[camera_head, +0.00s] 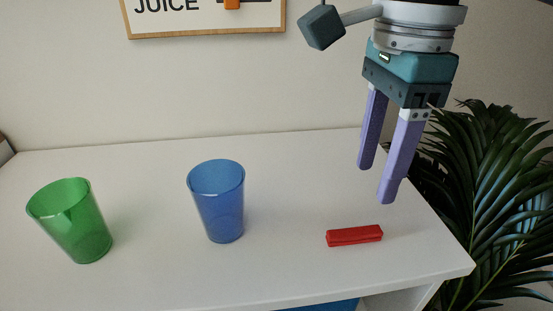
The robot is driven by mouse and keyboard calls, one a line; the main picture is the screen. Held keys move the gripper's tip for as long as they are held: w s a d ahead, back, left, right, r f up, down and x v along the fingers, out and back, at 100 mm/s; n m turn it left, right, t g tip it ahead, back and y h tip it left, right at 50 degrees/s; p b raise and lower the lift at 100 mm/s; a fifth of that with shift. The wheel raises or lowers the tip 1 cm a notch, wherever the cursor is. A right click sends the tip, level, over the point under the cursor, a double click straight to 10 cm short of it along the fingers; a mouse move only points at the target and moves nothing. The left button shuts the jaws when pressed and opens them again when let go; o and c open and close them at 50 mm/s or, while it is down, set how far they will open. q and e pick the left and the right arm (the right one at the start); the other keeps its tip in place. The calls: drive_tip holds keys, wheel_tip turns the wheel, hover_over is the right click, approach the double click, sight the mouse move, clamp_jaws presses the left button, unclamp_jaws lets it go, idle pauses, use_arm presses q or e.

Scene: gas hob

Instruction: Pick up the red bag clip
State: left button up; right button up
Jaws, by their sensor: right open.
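The red bag clip (354,236) lies flat on the white table, near its right front part. My right gripper (377,182) hangs above the table, up and slightly to the right of the clip. Its two purple fingers are apart with nothing between them, and they do not touch the clip. My left gripper is not in view.
A blue cup (218,202) stands left of the clip and a green cup (72,222) stands farther left. The white table (150,280) ends at the right, beside a leafy plant (500,200). A framed sign (180,33) hangs on the wall.

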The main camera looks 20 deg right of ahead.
sight(356, 231)
wheel_tip(356, 231, down, 4)
drive_tip(key=shift+s+a, duration=0.1)
drive_tip(key=shift+a, duration=0.05)
wheel_tip(356, 231, down, 6)
drive_tip(key=shift+a+r+b, duration=0.1)
drive_tip(key=shift+r+b, duration=0.05)
drive_tip(key=shift+b, duration=0.2)
drive_tip(key=shift+c, duration=0.3)
clamp_jaws()
